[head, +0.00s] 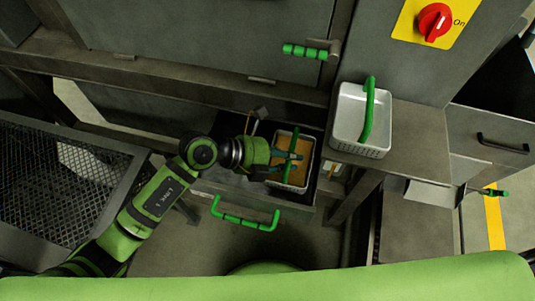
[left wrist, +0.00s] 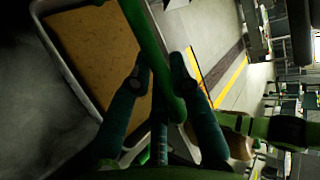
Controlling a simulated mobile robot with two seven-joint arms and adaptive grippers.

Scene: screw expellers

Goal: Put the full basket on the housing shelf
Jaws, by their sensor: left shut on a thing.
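The full basket (head: 298,184) is white with a green handle and brown-orange contents. It stands in the dark open drawer below the machine. My left gripper (head: 298,162) is shut on its green handle. The left wrist view shows the handle (left wrist: 152,45) between the two fingers (left wrist: 160,72), with the brown fill (left wrist: 95,45) below. An empty white basket (head: 347,112) with a raised green handle stands on the grey housing shelf (head: 425,145) to the right. My right gripper is not in view.
The drawer front has a green handle (head: 245,222). A green lever (head: 305,51) sticks out of the machine above. A red switch (head: 434,22) is at the upper right. A mesh-topped frame (head: 60,185) stands left. The shelf's right part is bare.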

